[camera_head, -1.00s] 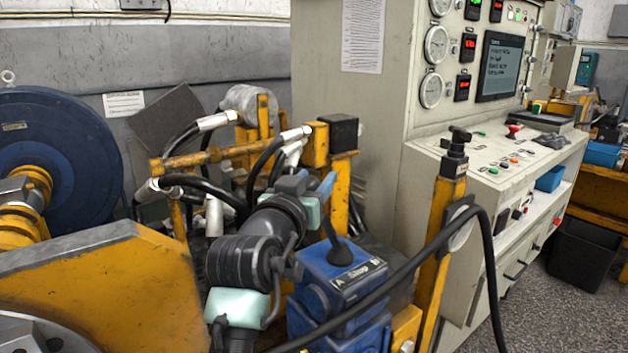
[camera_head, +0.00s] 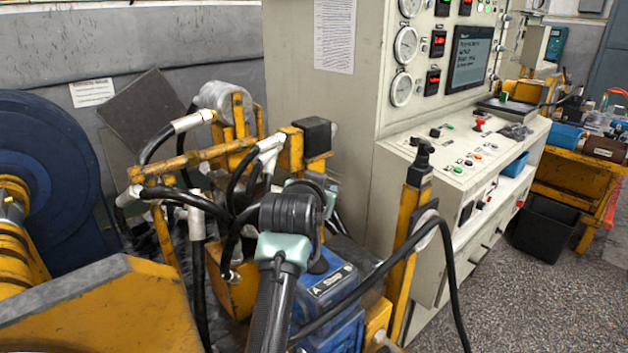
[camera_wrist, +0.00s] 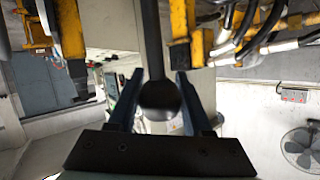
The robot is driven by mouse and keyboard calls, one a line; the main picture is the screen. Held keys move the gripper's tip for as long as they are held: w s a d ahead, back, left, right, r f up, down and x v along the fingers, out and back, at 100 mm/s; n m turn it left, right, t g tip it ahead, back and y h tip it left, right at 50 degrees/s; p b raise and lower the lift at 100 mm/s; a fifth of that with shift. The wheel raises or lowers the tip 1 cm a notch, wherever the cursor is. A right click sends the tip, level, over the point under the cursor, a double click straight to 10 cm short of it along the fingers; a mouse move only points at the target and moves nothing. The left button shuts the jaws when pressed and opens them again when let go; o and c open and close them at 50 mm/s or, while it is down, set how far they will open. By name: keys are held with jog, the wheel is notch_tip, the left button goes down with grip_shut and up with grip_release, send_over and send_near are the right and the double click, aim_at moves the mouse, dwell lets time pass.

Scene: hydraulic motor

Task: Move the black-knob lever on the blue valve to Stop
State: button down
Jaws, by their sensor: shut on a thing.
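The blue valve (camera_head: 345,318) stands low in the middle of the head view. Its top plate (camera_head: 332,282) shows the letter A and the word Stop; my arm covers part of the valve. Only the dark foot of the lever (camera_head: 318,264) shows there, beside my arm; its upper part is hidden. In the wrist view the round black knob (camera_wrist: 160,99) and the lever's dark rod (camera_wrist: 151,40) lie between the two blue fingers of my gripper (camera_wrist: 159,80). My gripper is shut on the knob. The lever's exact angle against the plate marks cannot be told.
A yellow post (camera_head: 407,250) with a black hose (camera_head: 447,262) stands right of the valve; the hose passes in front of the valve. Yellow framework (camera_head: 190,160) with hoses is behind left. The cream control cabinet (camera_head: 365,130) stands behind. Floor (camera_head: 500,285) is open at right.

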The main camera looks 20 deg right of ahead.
jog(key=shift+c, duration=1.7)
grip_release()
jog(key=v, duration=1.3)
jog(key=s+a+r+n+t+y+p, duration=0.1)
jog(key=s+a+r+n+t+p, duration=0.2)
jog(key=r, duration=0.7)
jog(key=s+a+r+t+y+p, duration=0.1)
jog(key=s+a+r+t+p, duration=0.2)
jog(key=r, duration=0.8)
jog(key=s+a+r+n+t+p, duration=0.2)
jog(key=s+a+r+t, duration=0.25)
jog(key=r, duration=0.55)
jog(key=s+a+r+n+t+y+p, duration=0.2)
jog(key=s+a+r+n+t+y, duration=0.1)
jog(key=s+r, duration=0.5)
jog(key=shift+s+a+t+y, duration=0.3)
jog(key=shift+a+t+y, duration=0.3)
jog(key=shift+t+y, duration=0.35)
